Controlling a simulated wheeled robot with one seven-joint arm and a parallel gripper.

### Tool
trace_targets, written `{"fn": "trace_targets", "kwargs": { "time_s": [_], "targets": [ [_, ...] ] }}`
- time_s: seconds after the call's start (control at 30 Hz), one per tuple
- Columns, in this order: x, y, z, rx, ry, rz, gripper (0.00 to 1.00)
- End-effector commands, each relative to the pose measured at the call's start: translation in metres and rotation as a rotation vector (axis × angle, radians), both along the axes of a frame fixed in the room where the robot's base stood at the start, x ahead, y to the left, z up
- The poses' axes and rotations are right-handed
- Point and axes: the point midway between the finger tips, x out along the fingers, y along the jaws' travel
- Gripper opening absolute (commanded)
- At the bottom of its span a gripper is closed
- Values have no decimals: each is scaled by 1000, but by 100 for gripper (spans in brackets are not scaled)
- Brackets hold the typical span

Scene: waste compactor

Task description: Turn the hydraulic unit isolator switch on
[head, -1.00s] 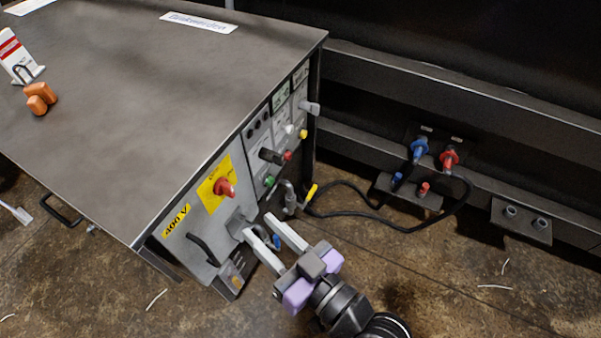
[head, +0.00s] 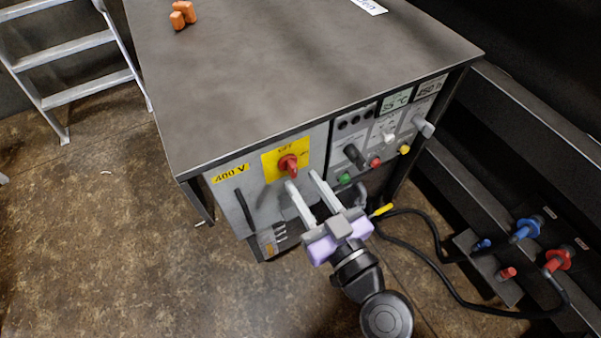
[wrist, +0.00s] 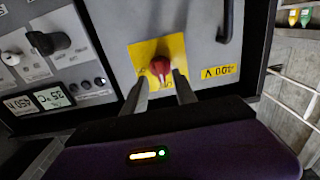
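The isolator switch is a red rotary knob (head: 288,164) on a yellow plate (head: 270,167), on the front panel of the hydraulic unit (head: 300,80). In the wrist view the red knob (wrist: 160,68) appears just beyond the fingertips, roughly between them. My gripper (head: 302,178) is open, its two pale fingers apart and pointing at the panel just below the knob. Nothing is between the fingers. Whether a finger touches the knob or plate cannot be told. The plate's lettering is too small to read fully.
A black handle (head: 245,212) lies left of the knob under a 400 V label (head: 230,174). A black selector (head: 355,156) and green button (head: 344,179) sit to the right. Hoses with blue (head: 526,229) and red (head: 558,260) couplings run at the right. Floor is free at left.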

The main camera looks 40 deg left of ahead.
Motion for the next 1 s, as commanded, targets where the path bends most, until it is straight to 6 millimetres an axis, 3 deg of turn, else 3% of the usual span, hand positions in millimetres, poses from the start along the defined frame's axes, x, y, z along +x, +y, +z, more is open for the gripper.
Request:
{"fn": "trace_targets", "kwargs": {
  "time_s": [0.2,0.53,0.57,0.73,1.0],
  "targets": [
    [9,22,0,1,2,0,34],
    [11,26,0,0,1,-1,34],
    [11,26,0,0,1,-1,32],
    [11,26,0,0,1,-1,0],
    [11,25,0,2,6,-2,0]
  ]
}}
